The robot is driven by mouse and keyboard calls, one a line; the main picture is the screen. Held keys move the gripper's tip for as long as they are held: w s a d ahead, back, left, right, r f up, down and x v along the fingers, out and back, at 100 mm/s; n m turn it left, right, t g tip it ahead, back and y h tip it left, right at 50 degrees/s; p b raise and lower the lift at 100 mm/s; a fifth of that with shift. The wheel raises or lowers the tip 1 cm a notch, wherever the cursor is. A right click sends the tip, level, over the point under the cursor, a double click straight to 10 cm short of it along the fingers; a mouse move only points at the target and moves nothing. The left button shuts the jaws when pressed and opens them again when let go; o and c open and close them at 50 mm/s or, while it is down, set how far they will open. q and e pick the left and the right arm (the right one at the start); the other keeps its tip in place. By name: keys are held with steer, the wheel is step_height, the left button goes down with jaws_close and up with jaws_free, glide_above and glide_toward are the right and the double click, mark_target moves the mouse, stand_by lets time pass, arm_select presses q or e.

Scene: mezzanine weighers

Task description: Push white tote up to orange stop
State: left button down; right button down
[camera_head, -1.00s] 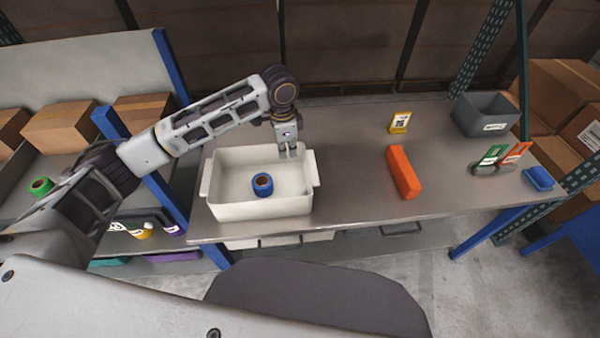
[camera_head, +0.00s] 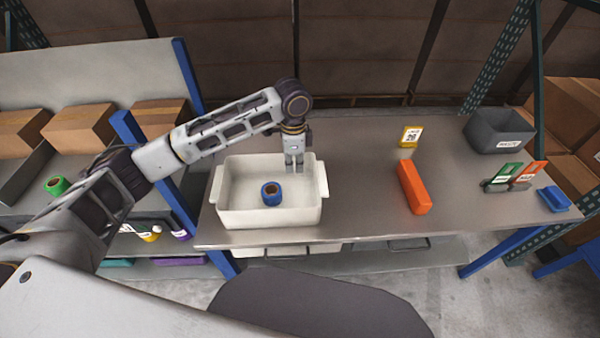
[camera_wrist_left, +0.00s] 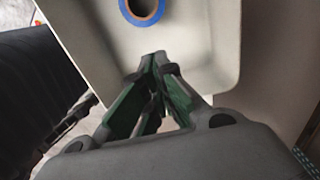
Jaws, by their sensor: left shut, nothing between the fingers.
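The white tote (camera_head: 266,219) stands on the grey table, left of the orange stop (camera_head: 413,187), with bare table between them. A blue roll (camera_head: 271,194) with a brown core lies on the tote's floor. My left gripper (camera_head: 294,171) is shut and empty, pointing down inside the tote near its back right corner. The left wrist view shows the closed fingers (camera_wrist_left: 158,75) over the white tote (camera_wrist_left: 200,35), with part of the blue roll (camera_wrist_left: 142,10). I cannot tell whether the fingertips touch the tote. My right gripper is not in view.
A yellow tag stand (camera_head: 409,136) is behind the orange stop. A grey bin (camera_head: 494,134), green and orange cards (camera_head: 507,172) and a small blue tray (camera_head: 555,199) are at the table's right. Shelves with cardboard boxes (camera_head: 80,130) stand left.

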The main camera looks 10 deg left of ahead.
arm_select(q)
glide_toward(307, 195)
steer(key=a+f, duration=0.1)
steer(key=a, duration=0.1)
steer(key=s+a+f, duration=0.1)
steer(key=a+f, duration=0.1)
steer(key=shift+s+f, duration=0.15)
steer(key=shift+d+f, duration=0.2)
steer(key=shift+f, duration=0.1)
steer(key=shift+w+d, duration=0.3)
steer(key=shift+d, duration=0.6)
steer(key=shift+w+d, duration=0.25)
steer(key=shift+d, duration=0.6)
steer(key=shift+r, duration=0.1)
